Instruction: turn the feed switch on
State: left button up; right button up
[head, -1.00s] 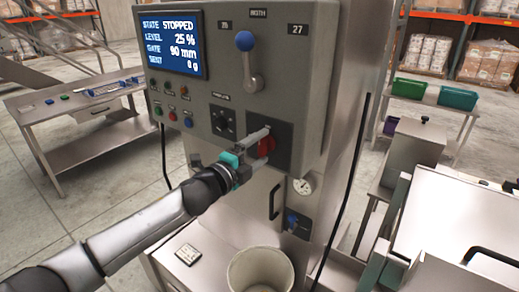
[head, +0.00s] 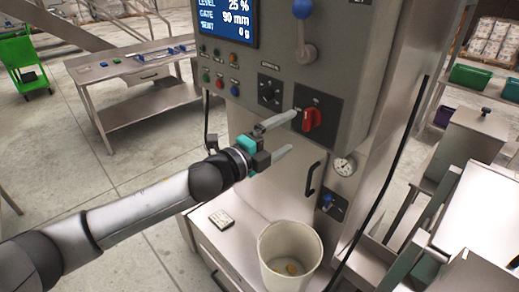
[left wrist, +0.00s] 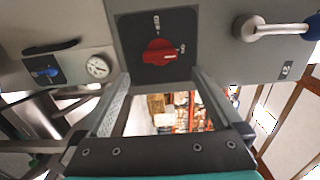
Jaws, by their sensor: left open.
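The red rotary switch (head: 312,120) sits on a black square plate on the grey machine panel; its lettering is too small to read in the head view. It also shows in the left wrist view (left wrist: 160,52), with its ridge nearly level there and small white marks at the top and right of the plate. My left gripper (head: 288,132) is open and empty, just in front of the switch and slightly left of and below it. In the left wrist view its fingers (left wrist: 160,76) lie below the knob, apart from it. My right gripper is not in view.
A blue-knobbed lever (head: 304,32) is above the switch, and a black dial (head: 269,91) is to its left. The screen (head: 228,20) reads 25 %, 90 mm, 0 g. A bucket (head: 264,262) and a door handle (head: 313,178) are below. A steel bench (head: 125,62) stands behind left.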

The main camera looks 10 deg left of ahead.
pick_arm(q)
jog(key=b+v, duration=0.1)
jog(key=v, duration=0.6)
jog(key=shift+s+a, duration=0.25)
jog(key=shift+s, duration=0.05)
